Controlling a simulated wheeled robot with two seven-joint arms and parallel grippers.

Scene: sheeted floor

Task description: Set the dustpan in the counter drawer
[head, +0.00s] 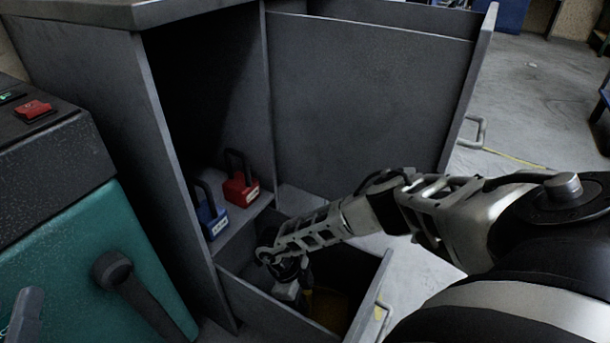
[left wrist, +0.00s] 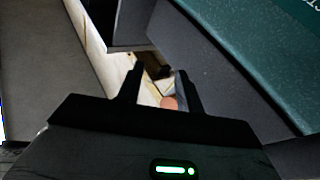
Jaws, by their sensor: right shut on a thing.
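The counter drawer (head: 360,291) is pulled open low in the grey cabinet. My right gripper (head: 290,290) reaches down inside it from the right. A dark yellow thing (head: 328,306), which looks like the dustpan, lies in shadow in the drawer beside the gripper. The right gripper is shut on it, though the grip itself is dark and partly hidden by my wrist. I cannot tell whether the dustpan rests on the drawer floor. My left gripper (left wrist: 162,88) shows in the left wrist view, its two fingers apart with nothing held between them.
A red padlock (head: 241,188) and a blue padlock (head: 210,218) stand on the cabinet shelf above the drawer. A tall grey panel with a handle (head: 476,131) stands out behind it. A teal machine (head: 95,262) with a black lever is close at left.

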